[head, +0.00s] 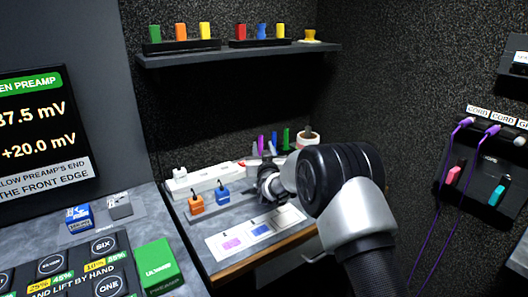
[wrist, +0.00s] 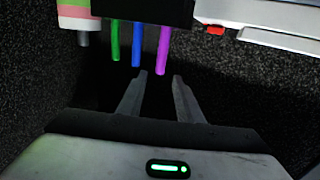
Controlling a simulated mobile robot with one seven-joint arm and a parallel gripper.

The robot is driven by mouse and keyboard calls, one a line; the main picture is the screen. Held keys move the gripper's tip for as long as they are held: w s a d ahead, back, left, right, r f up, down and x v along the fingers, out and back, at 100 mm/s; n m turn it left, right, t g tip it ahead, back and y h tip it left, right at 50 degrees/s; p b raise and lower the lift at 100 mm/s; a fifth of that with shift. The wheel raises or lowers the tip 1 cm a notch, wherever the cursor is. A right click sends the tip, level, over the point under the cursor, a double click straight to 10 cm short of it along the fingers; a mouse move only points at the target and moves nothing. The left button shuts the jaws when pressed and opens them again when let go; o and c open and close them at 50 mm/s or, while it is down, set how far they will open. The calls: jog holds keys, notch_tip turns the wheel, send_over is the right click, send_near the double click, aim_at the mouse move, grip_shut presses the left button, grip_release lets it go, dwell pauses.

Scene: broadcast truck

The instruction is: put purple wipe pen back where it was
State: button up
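The purple wipe pen (head: 261,143) stands upright at the back of the side counter, leftmost in a row with a blue pen (head: 274,140) and a green pen (head: 286,138). In the wrist view the purple pen (wrist: 162,48) extends from a black block (wrist: 150,10), beside the blue pen (wrist: 137,45) and green pen (wrist: 115,42). My gripper (wrist: 160,75) is open, its fingertips on either side of the purple pen's free end. No contact with the pen shows. In the head view my gripper (head: 263,151) is partly hidden by my arm.
A white power strip (head: 205,180), an orange block (head: 196,204) and a blue block (head: 223,195) sit left of my arm. A round container (head: 307,137) stands right of the pens. A shelf (head: 240,51) with coloured blocks hangs above. A printed card (head: 245,240) lies in front.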

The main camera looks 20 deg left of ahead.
jog(key=s+d+r+m+g+h, duration=0.1)
jog(key=s+d+r+g+h, duration=0.1)
jog(key=s+d+r, duration=0.7)
jog(key=s+d+r+g+h, duration=0.1)
jog(key=s+d+r+g, duration=0.35)
jog(key=d, duration=0.75)
jog(key=s+d+f+m+g+h, duration=0.1)
jog(key=s+d, duration=0.4)
jog(key=s, duration=0.7)
jog(key=s+d+f+m+g+h, duration=0.1)
jog(key=s+d, duration=0.5)
jog(key=s, duration=0.6)
jog(key=s+d+f+m+g+h, duration=0.1)
jog(key=s+d, duration=0.5)
jog(key=s, duration=0.6)
jog(key=shift+s+f+g, duration=0.25)
jog(key=shift+f+g, duration=0.45)
jog(key=shift+g, duration=0.15)
jog(key=shift+r, duration=0.1)
notch_tip(320, 180, up, 26)
jog(key=p, duration=2.6)
jog(key=shift+f, duration=0.25)
